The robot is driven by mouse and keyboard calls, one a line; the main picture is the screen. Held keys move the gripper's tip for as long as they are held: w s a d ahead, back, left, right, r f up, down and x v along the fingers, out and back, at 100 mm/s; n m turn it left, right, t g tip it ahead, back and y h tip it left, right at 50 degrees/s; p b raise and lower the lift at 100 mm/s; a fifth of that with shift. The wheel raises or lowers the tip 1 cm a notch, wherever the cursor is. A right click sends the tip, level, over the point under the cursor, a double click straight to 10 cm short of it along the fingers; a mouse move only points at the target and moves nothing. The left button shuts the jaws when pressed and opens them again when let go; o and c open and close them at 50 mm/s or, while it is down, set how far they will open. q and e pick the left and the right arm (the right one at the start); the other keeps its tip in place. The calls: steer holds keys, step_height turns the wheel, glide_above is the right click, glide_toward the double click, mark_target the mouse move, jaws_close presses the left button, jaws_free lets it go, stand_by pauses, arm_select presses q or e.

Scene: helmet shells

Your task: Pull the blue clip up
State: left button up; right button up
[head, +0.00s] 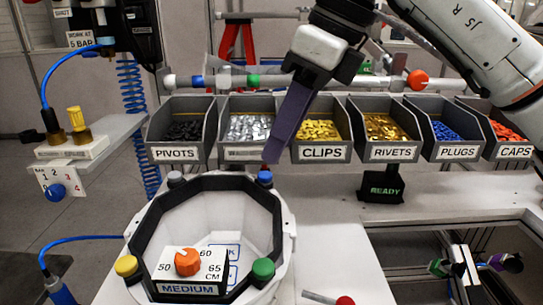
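The white helmet shell (285,240) with its dark eight-sided rim stands open side up on the bench. The blue clip (265,178) sits at the rim's back right corner. My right gripper (272,156) points down from above, its dark purple fingers ending just above or at the blue clip. I see the fingers edge-on as one bar, so their gap is hidden, and I cannot tell whether they touch the clip. A grey clip (175,178), a yellow clip (126,265) and a green clip (263,268) sit at other corners. My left gripper is out of view.
An orange knob (187,262) stands on a size plate marked MEDIUM at the shell's front. Behind are labelled bins, including CLIPS (322,153), and a black READY sign (381,190). A red-tipped rod (344,300) lies in front. The bench right of the shell is mostly clear.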

mark_target(265, 174)
steer(key=x, duration=0.5)
steer(key=shift+w, duration=0.1)
jaws_close()
